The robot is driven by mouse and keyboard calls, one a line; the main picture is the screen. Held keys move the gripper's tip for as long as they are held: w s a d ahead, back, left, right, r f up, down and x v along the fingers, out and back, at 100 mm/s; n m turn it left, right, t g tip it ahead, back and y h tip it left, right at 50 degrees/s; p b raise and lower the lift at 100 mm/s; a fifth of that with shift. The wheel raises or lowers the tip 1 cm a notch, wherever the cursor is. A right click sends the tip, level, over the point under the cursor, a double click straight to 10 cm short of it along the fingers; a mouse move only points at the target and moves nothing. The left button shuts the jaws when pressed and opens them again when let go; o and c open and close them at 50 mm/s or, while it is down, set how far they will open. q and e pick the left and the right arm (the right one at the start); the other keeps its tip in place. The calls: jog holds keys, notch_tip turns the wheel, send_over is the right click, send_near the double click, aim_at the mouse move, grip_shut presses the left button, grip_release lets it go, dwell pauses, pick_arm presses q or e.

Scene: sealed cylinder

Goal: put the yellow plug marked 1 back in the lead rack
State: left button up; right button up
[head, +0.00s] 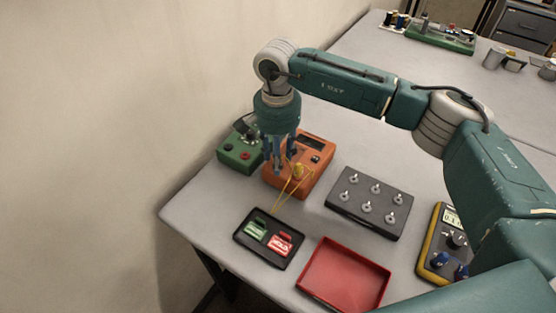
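My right gripper (284,160) points down over the orange instrument box (318,180), its fingers close to a small yellow plug (298,170). Whether the fingers touch or grip the plug is too small to tell. Thin yellow leads (284,198) run from the plug area down to the table. A mark 1 on the plug cannot be read. No rack is clearly recognisable; a dark block with several metal posts (368,204) lies right of the orange box. My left gripper is not in view.
A green box (239,155) stands left of the orange one. In front are a black tray (268,262) with green and red items and an empty red tray (343,273). A yellow meter (444,243) lies at right. The wall is close at left.

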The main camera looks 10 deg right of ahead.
grip_shut()
jog(key=shift+r, duration=0.15)
jog(key=shift+r+p, duration=1.3)
jog(key=shift+r, duration=1.6)
jog(key=shift+d, duration=0.1)
